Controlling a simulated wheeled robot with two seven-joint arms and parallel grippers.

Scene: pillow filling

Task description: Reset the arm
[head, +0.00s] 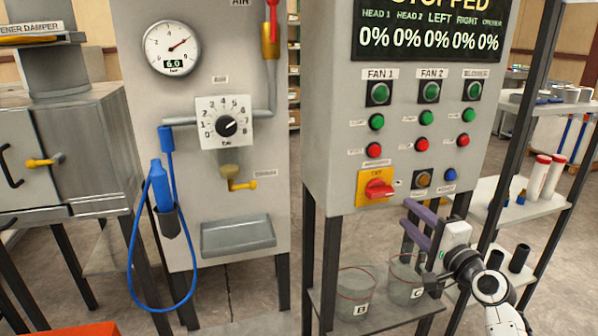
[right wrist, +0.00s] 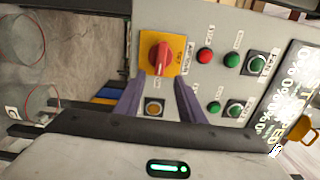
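My right gripper (head: 404,212) is in front of the lower right part of the grey control panel (head: 335,120). Its two purple fingers are spread apart with nothing between them. In the right wrist view the open fingers (right wrist: 158,85) point at the panel, near the red rotary switch (right wrist: 160,56) on its yellow plate. An amber button (right wrist: 153,108) shows between the fingers there. In the head view the red switch (head: 379,189) sits up and left of the fingertips, and I cannot tell whether they touch the panel. My left gripper is out of view.
Two glass beakers, B (head: 357,290) and C (head: 405,280), stand on a shelf below the panel, close under my right gripper. A rack (head: 520,212) with tubes stands at the right. A gauge panel with a blue hose (head: 133,250) stands left.

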